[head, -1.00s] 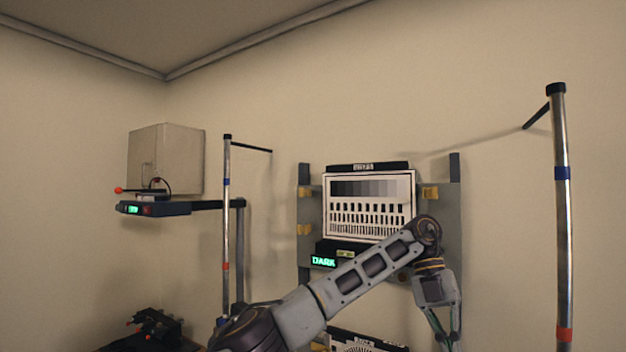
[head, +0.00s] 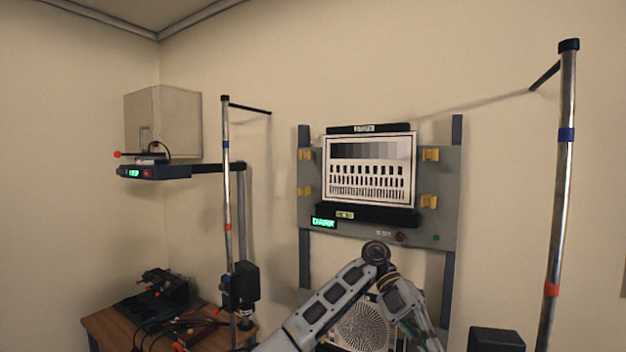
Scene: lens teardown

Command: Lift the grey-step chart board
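The grey-step chart board (head: 369,189) is a white board with a row of grey steps along its top and rows of black bars below. It is upright on a grey wall panel (head: 446,225), between a black bar (head: 368,128) above and a black ledge (head: 385,215) below. My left arm crosses the lower middle, below the board and apart from it. My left gripper (head: 432,342) is cut off by the bottom edge; its fingertips are hidden. My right gripper is not in view.
Yellow clips (head: 429,201) flank the board. A green DARK display (head: 324,222) sits under its left corner. A spoke-pattern board (head: 362,326) is partly behind my arm. Chrome poles stand left (head: 227,190) and right (head: 562,190). A wooden table (head: 108,325) is lower left.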

